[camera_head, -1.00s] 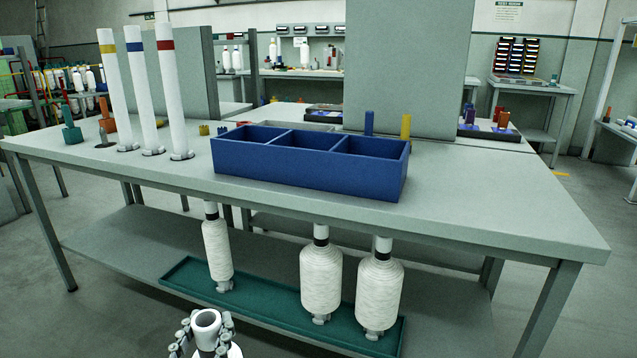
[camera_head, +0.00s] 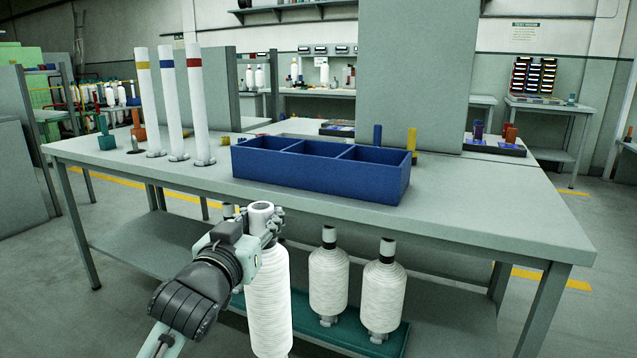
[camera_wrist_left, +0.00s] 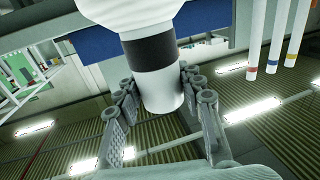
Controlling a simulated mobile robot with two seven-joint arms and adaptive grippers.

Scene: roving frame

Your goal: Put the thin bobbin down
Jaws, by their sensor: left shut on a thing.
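The thin bobbin (camera_head: 268,305) is a tall, slim, white-wound cone standing upright in the air in front of the table. My left gripper (camera_head: 268,226) is shut around its top tube. In the left wrist view the tube with its black band (camera_wrist_left: 150,50) sits between the two fingers (camera_wrist_left: 163,98). The bobbin's lower end is cut off by the head view's bottom edge. Two thicker white bobbins (camera_head: 328,282) and (camera_head: 383,297) stand in a green tray (camera_head: 395,340) on the lower shelf. The tray's left part is mostly hidden behind my arm and the held bobbin.
A blue three-part bin (camera_head: 300,180) stands on the grey table (camera_head: 480,215). Three white tubes with yellow, blue and red bands (camera_head: 197,110) stand at its left.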

